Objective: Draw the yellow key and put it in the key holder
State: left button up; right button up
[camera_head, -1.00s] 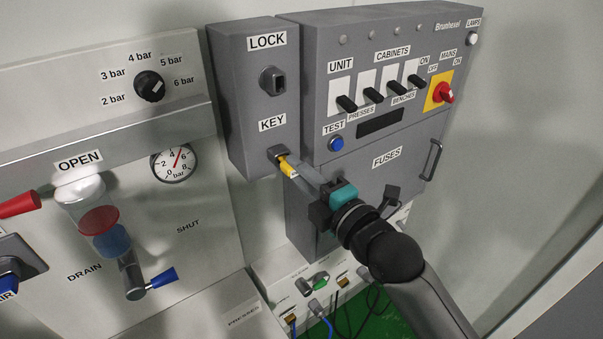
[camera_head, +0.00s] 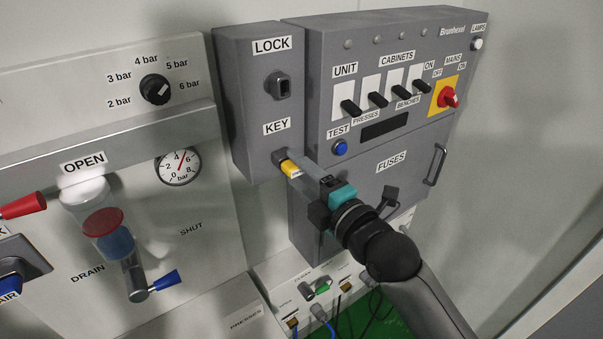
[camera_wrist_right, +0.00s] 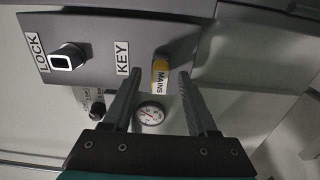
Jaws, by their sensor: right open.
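The yellow key (camera_head: 291,169) has a white tag marked MAINS and sits at the socket labelled KEY on the grey box (camera_head: 239,118). A second dark socket, labelled LOCK (camera_head: 278,85), is above it with no key in it. My right gripper (camera_head: 301,170) is open at the key. In the right wrist view, the key (camera_wrist_right: 160,76) lies between the spread fingertips, with gaps at the sides. I cannot tell which socket is the key holder. My left gripper is out of view.
The switch panel (camera_head: 400,150) with a red mains knob (camera_head: 449,97) adjoins the box on the right. A pressure panel with a gauge (camera_head: 179,166) and levers stands at the left. Sockets and cables are below my right arm.

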jog(key=shift+s, duration=0.1)
jog(key=b+v, duration=0.2)
jog(key=v, duration=1.3)
jog(key=shift+d, duration=0.1)
dwell(0.7)
jog(key=w+d+f+m+g+h+b, duration=0.1)
jog(key=d+f+m+h+b, duration=0.2)
jog(key=f, duration=0.8)
jog(key=w+d+f+m+g+h+b, duration=0.15)
jog(key=d+f+m, duration=0.3)
jog(key=f, duration=0.65)
jog(key=w+d+f+m+h+b, duration=0.1)
jog(key=w+d+f+m+h, duration=0.2)
jog(key=f, duration=0.8)
jog(key=s+d+f+m+g+h+b, duration=0.25)
jog(key=s+f, duration=0.25)
jog(key=f, duration=0.7)
jog(key=s+f+m+g+b, duration=0.2)
jog(key=s+f+m+g, duration=0.2)
jog(key=s+f, duration=1)
jog(key=s+a+f+m+g+b, duration=0.1)
jog(key=s+f+m+g+b, duration=0.2)
jog(key=s+f, duration=1)
jog(key=s+m+g, duration=0.1)
jog(key=s+m, duration=0.1)
jog(key=s, duration=0.3)
jog(key=shift+s+a+f+m+g+h, duration=0.15)
jog(key=shift+s+f+m+g+h, duration=0.15)
jog(key=shift+s+f+m, duration=0.1)
